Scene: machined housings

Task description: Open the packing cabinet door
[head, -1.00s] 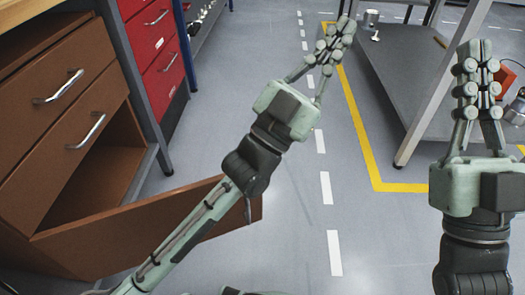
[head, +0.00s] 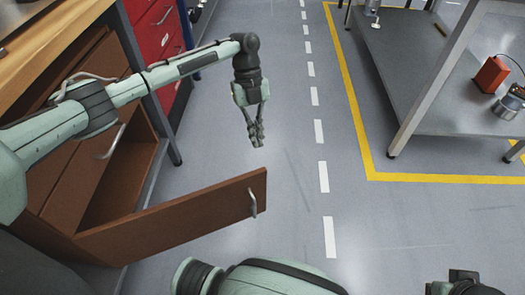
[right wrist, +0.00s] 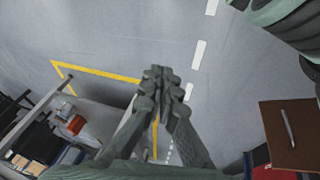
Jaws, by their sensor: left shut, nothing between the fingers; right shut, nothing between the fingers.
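The brown packing cabinet (head: 84,178) stands at the left in the head view. Its bottom door (head: 185,220) stands swung out over the floor, with a dark opening (head: 115,190) behind it. The door's metal handle (head: 253,203) is near its free end; the door and handle also show at the right of the right wrist view (right wrist: 302,146). My left gripper (head: 257,143) is shut and empty, pointing down beyond the door's free end, apart from it. My right gripper (right wrist: 162,78) is shut and empty in the right wrist view; little of it shows in the head view.
Two drawers with metal handles sit above the opening, under a wooden worktop (head: 62,38). A red drawer cabinet (head: 158,35) stands behind. A grey shelf table (head: 440,90) with a red box (head: 490,75) stands at the right. The floor between is clear.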

